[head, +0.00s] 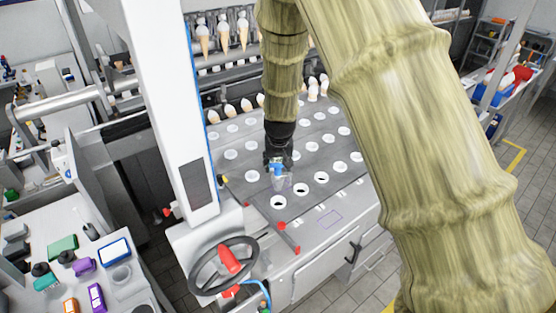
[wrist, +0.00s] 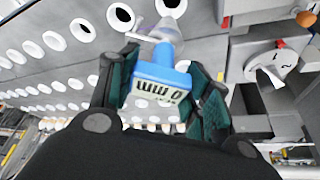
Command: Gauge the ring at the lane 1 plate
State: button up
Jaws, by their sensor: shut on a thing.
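My gripper (head: 278,158) is shut on a blue gauge (wrist: 163,72) with a pale display and a clear tip. The display shows "0 mm" upside down in the wrist view. The gauge also shows in the head view (head: 277,170), small, above the front part of the grey perforated plate (head: 255,182). White rings line the plate's holes. Dark open holes show in the front row, such as one ring (head: 278,203) just below the gauge in the picture. I cannot tell whether the clear tip touches a ring. Which lane is lane 1 is not clear.
A black handwheel (head: 222,266) and red handles (head: 288,237) stand at the plate's front left. Cones (head: 240,105) line the back. A white part marked 1 and 2 (wrist: 275,62) is at right in the wrist view. A cluttered bench (head: 60,285) is at left.

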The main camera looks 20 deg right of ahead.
aim_at(279, 173)
jog(key=shift+s+f+b, duration=0.45)
jog(key=shift+s+b, duration=0.05)
jog(key=shift+s, duration=0.1)
jog(key=shift+b+x, duration=0.45)
jog(key=shift+x, duration=0.6)
jog(key=shift+s+a+f+b, duration=0.1)
jog(key=shift+s+f+b, duration=0.15)
jog(key=shift+f+b, duration=0.3)
jog(key=shift+b+x, duration=0.45)
jog(key=shift+x, duration=0.45)
jog(key=shift+s+a+f+b, duration=0.1)
jog(key=shift+f+b, duration=0.3)
jog(key=shift+f, duration=0.5)
jog(key=shift+s+f+b, duration=0.15)
jog(key=shift+f+b, duration=0.2)
jog(key=shift+f, duration=0.55)
jog(key=o, duration=1.6)
